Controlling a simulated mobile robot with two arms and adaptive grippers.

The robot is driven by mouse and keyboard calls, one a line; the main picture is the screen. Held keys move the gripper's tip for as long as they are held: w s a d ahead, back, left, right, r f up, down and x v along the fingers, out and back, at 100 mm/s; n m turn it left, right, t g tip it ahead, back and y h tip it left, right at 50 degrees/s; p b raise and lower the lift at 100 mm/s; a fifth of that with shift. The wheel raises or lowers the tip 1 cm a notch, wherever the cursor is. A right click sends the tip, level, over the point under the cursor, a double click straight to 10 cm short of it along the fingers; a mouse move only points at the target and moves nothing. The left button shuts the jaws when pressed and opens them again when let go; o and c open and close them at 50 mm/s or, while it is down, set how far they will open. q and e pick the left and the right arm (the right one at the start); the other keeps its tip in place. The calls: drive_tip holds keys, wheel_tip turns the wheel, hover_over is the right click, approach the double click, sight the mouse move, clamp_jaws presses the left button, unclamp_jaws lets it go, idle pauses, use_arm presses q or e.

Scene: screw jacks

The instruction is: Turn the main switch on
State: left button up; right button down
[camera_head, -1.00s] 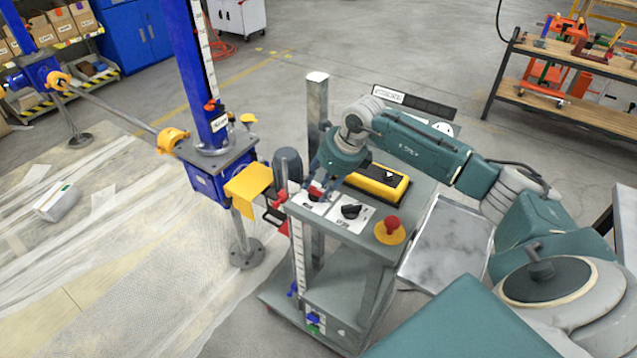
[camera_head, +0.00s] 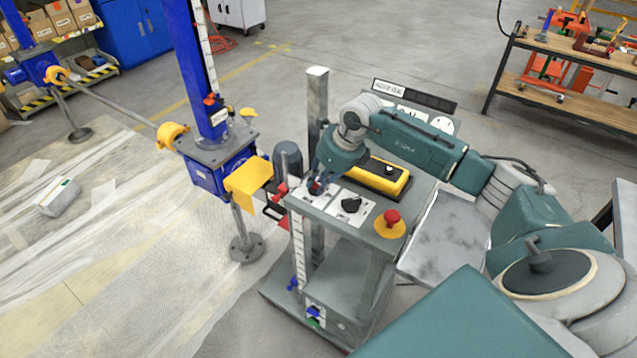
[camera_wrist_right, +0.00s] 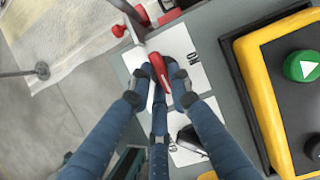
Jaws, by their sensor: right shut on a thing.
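The main switch shows in the right wrist view as a red handle (camera_wrist_right: 158,69) on a white plate (camera_wrist_right: 178,46), on top of the grey control cart (camera_head: 408,205). My right gripper (camera_wrist_right: 163,78) is shut on the red handle, its blue-grey fingers around it from both sides. In the head view my right gripper (camera_head: 317,184) hides most of the handle, at the cart's left corner. My left gripper is not in view.
Beside the switch are a black rotary knob (camera_head: 351,205), a red mushroom button (camera_head: 391,217) on a yellow base, and a yellow-and-black control box (camera_head: 377,178). A blue screw jack (camera_head: 208,140) with a yellow plate stands close left. Open floor lies behind the cart.

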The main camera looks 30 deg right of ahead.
drive_tip(key=n+b, duration=0.1)
drive_tip(key=b, duration=0.1)
drive_tip(key=n+y+b, duration=0.1)
drive_tip(key=n+b, duration=0.1)
drive_tip(key=n+g+b, duration=0.1)
drive_tip(key=n+b, duration=0.1)
drive_tip(key=shift+w+d+f+y, duration=0.1)
drive_tip(key=shift+w+d+y, duration=0.1)
drive_tip(key=shift+d+y, duration=0.1)
drive_tip(key=n+g+b, duration=0.1)
drive_tip(key=n+b, duration=0.1)
drive_tip(key=shift+w+d+n+y, duration=0.1)
drive_tip(key=shift+n+y, duration=0.2)
drive_tip(key=shift+n, duration=0.1)
drive_tip(key=n+b, duration=0.1)
drive_tip(key=n, duration=0.1)
drive_tip(key=n+g+b, duration=0.1)
drive_tip(key=n, duration=0.1)
drive_tip(key=shift+w+d+n+g+y+b, duration=0.1)
drive_tip(key=shift+w+n+g+y+b, duration=0.1)
drive_tip(key=shift+n+g+y+b, duration=0.15)
drive_tip(key=shift+w+r+n+g+b, duration=0.15)
drive_tip(key=shift+n+g+b, duration=0.35)
drive_tip(key=shift+n, duration=0.75)
drive_tip(key=shift+d+r+n+g, duration=0.1)
drive_tip(key=shift+n+g, duration=0.35)
drive_tip(key=shift+n, duration=1.05)
drive_tip(key=c, duration=1.6)
unclamp_jaws()
